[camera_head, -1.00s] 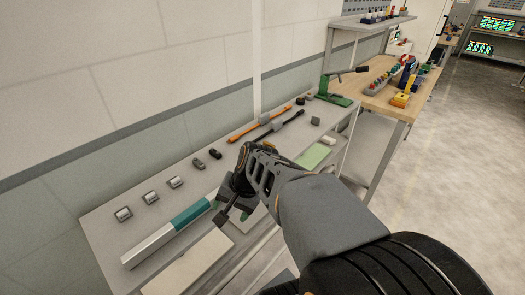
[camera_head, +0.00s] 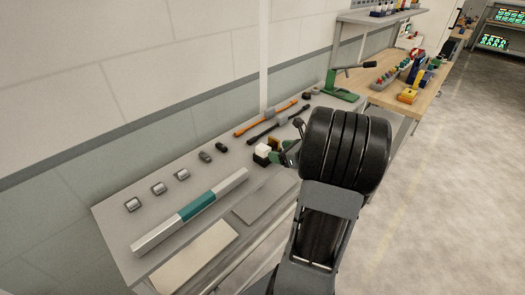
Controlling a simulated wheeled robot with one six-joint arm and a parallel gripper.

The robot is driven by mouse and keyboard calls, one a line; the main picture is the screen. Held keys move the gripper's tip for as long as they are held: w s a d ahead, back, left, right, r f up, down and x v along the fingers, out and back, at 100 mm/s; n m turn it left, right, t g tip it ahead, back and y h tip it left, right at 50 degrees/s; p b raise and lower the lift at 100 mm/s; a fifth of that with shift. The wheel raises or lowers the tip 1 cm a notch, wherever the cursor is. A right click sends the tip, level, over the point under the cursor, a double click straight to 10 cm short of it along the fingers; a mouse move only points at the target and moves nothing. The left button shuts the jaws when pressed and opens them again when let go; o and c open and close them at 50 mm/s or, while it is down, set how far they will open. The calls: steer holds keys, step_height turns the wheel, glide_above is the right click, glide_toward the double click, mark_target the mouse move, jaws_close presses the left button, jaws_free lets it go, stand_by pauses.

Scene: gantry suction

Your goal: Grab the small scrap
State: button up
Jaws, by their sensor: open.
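My gripper (camera_head: 278,155) is low over the front middle of the grey bench, with its jaws open. Its dark fingertips are close to a small white block (camera_head: 263,149); I cannot tell whether they touch it. A small yellowish piece (camera_head: 275,144) shows just behind the fingers, partly hidden. Two small dark pieces (camera_head: 206,157) lie to the left on the bench top. I cannot tell for certain which small piece is the scrap. My arm hides the bench to the right of the gripper.
The grey bench (camera_head: 115,218) runs along the wall. A long silver and teal bar (camera_head: 198,207) lies at its front left, with several metal blocks (camera_head: 158,188) behind. Orange (camera_head: 258,122) and black tools lie farther back, near a green press (camera_head: 342,87). Open floor is at right.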

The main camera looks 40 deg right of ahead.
mark_target(268, 150)
steer(key=shift+p+x, duration=0.6)
steer(key=shift+x, duration=3.15)
steer(key=shift+c, duration=0.5)
steer(key=c, duration=0.9)
